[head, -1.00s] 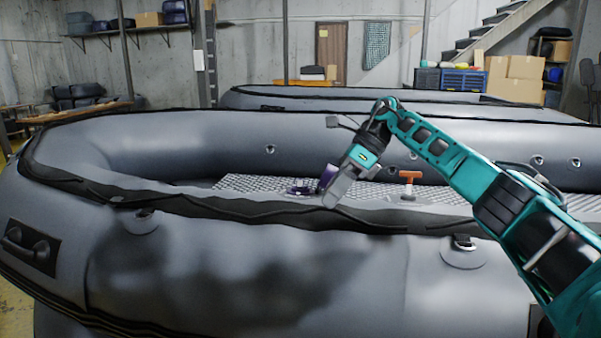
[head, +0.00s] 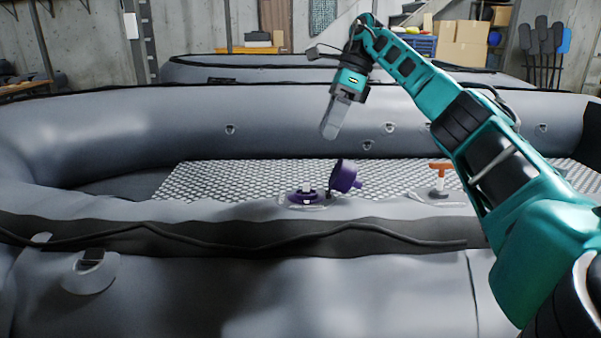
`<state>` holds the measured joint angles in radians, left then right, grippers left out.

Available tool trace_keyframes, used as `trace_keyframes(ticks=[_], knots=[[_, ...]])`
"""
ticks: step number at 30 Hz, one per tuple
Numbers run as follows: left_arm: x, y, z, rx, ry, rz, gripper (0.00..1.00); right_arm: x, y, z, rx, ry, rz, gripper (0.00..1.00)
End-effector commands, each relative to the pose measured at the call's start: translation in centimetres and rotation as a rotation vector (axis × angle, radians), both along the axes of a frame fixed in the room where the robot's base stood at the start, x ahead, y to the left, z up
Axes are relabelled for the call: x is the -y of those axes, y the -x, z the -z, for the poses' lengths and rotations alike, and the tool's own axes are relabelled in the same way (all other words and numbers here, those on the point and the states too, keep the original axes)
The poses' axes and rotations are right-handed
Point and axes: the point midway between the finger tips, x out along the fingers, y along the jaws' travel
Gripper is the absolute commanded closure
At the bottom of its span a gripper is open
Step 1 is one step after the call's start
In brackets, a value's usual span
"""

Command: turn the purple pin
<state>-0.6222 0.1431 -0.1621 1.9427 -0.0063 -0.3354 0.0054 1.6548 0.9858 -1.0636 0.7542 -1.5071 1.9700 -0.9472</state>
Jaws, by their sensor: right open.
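A purple valve (head: 303,196) sits on the top of the near grey tube of the boat. A small pale pin (head: 307,193) stands in its middle. The valve's purple cap (head: 343,175) stands flipped up on its right side. My right gripper (head: 328,134) is open and empty, pointing down above and slightly left of the cap, with a clear gap between them. The gap between its fingers is hard to see from this side. My left gripper is not in view.
An orange T-shaped handle (head: 440,172) stands to the right on the same tube. Behind lie the patterned boat floor (head: 240,178) and the far tube (head: 150,118). A black rope runs along the near tube. The air around the valve is free.

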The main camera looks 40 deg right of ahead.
Motion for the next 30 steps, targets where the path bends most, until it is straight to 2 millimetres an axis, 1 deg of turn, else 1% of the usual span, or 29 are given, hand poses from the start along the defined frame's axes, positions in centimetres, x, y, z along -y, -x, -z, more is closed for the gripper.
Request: trace_keyframes(ticks=[1, 6, 12, 15, 18, 21, 30], knots=[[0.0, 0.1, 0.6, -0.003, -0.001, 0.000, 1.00, -0.3, 0.0, 1.1, -0.005, 0.001, -0.002, 0.37], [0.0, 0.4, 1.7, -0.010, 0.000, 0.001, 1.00, -1.8, -0.3, 4.3, -0.005, 0.000, -0.003, 0.37], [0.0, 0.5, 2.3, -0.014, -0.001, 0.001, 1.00, -3.4, -0.8, 7.8, -0.004, -0.001, -0.001, 0.37], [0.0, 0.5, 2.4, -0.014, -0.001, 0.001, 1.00, -4.1, -0.9, 9.1, -0.004, -0.001, -0.001, 0.37], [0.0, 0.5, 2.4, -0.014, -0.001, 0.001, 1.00, -4.5, -1.1, 10.0, -0.002, -0.001, 0.000, 0.37], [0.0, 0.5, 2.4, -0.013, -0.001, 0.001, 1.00, -4.7, -1.2, 10.4, -0.001, -0.002, 0.002, 0.37], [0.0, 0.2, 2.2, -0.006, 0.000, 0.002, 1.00, -4.8, -1.2, 10.6, 0.000, -0.002, 0.001, 0.37]])
